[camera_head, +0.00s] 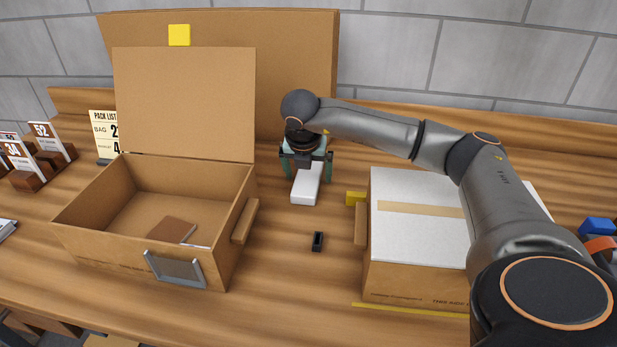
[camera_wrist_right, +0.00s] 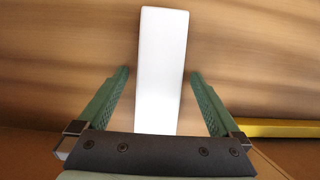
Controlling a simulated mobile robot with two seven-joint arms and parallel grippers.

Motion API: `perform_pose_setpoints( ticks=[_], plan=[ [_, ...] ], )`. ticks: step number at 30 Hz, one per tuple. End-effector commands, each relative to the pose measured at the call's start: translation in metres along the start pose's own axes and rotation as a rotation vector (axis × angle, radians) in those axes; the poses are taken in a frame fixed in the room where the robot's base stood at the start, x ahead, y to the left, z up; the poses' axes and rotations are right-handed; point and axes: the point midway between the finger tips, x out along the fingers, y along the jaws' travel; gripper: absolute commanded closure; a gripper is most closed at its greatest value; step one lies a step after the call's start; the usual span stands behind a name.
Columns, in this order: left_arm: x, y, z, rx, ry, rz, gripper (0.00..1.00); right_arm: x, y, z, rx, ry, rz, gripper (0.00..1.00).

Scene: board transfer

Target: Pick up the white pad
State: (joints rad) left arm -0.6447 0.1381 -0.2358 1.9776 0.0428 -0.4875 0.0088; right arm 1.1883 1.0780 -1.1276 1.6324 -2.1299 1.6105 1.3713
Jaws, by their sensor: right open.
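The white pad (camera_head: 306,188) lies on the wooden table between the open cardboard box and the closed white-topped box. My right gripper (camera_head: 307,166) is above the pad's far end, pointing down. In the right wrist view the white pad (camera_wrist_right: 161,65) runs lengthwise between the two green fingers of the right gripper (camera_wrist_right: 158,85). The fingers are open, with a gap on each side of the pad. My left gripper is not in view.
An open cardboard box (camera_head: 245,200) stands at left, holding a brown item (camera_head: 172,230). A closed white-topped box (camera_head: 412,239) stands at right. A small black object (camera_head: 318,241) lies on the table (camera_head: 290,270) between them. A yellow strip (camera_wrist_right: 275,128) shows in the wrist view.

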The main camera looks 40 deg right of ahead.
Motion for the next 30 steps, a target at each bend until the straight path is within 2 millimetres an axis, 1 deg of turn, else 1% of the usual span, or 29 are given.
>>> perform_pose_setpoints(
  ticks=[5, 8, 27, 28, 30],
  plan=[
    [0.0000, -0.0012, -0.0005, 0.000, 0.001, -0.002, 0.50, 0.0002, 0.0000, 0.0001, 0.000, 0.000, 0.000, 0.00],
    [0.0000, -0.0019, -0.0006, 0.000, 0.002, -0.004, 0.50, 0.0000, 0.0000, 0.0001, 0.000, 0.000, 0.001, 0.10],
    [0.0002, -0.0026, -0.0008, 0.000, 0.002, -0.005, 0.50, -0.0004, 0.0001, 0.0002, 0.001, 0.000, 0.001, 0.82],
    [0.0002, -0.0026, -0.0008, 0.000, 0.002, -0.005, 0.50, -0.0004, 0.0001, 0.0002, 0.001, 0.000, 0.001, 0.85],
    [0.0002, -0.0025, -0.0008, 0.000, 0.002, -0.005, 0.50, -0.0005, 0.0001, 0.0002, 0.001, 0.000, 0.001, 0.85]
  ],
)
